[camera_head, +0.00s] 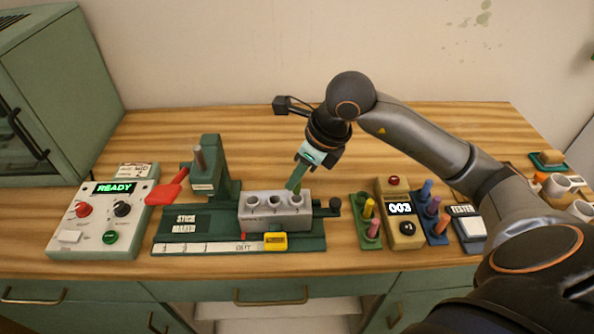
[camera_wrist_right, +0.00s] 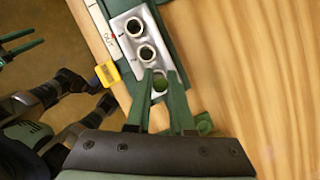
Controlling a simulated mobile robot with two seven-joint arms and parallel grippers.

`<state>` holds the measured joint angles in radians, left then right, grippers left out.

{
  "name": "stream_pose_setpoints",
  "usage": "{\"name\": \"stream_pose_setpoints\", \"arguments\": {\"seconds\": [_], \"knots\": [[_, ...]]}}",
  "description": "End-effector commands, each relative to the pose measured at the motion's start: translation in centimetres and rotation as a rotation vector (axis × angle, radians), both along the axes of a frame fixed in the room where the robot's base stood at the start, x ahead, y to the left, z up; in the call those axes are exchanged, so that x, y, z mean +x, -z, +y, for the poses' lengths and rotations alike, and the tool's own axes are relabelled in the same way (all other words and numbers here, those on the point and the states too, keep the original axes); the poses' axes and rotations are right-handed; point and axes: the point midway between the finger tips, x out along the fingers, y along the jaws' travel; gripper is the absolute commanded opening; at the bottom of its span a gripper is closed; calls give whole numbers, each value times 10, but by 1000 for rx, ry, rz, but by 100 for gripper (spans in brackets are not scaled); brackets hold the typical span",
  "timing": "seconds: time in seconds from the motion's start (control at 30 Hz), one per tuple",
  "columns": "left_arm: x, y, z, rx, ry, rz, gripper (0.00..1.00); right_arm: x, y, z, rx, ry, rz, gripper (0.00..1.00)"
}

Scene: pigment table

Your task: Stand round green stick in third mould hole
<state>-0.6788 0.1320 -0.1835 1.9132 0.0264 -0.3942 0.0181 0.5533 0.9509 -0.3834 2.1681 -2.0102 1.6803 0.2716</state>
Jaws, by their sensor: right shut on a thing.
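The silver mould block (camera_head: 262,222) lies on the green stick-maker base, with three holes along its top. It also shows in the wrist view (camera_wrist_right: 128,50), where the first two holes look empty. My right gripper (camera_head: 294,185) points down at the third hole, the rightmost in the head view. In the wrist view my right gripper (camera_wrist_right: 165,82) is shut on the round green stick (camera_wrist_right: 159,85), whose end shows between the fingers at the third hole. How deep it sits is hidden. My left gripper (camera_wrist_right: 38,37) shows at the wrist view's left edge, its green fingers apart and empty.
A stick-maker press (camera_head: 211,165) with a red lever (camera_head: 165,190) stands left of the mould. A control box (camera_head: 100,225) reads READY. Right of the mould stand a green rack (camera_head: 362,238), a counter box (camera_head: 400,228), a blue rack (camera_head: 436,236) and a tester (camera_head: 468,230).

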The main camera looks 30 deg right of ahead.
Motion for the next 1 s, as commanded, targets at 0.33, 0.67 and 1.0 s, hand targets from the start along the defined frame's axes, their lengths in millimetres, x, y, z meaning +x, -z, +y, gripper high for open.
{"name": "stream_pose_setpoints", "arguments": {"seconds": [0.33, 0.67, 1.0], "knots": [[0, 32, 0, -1, -1, 0, 50, 0, 32, 0, 0, 0, -1, 0], [0, 45, -1, -1, 0, 0, 50, 0, 45, 0, 1, 1, -1, 0], [0, 44, -1, -2, 0, -1, 50, 0, 45, 0, 0, 1, 0, 31]]}}
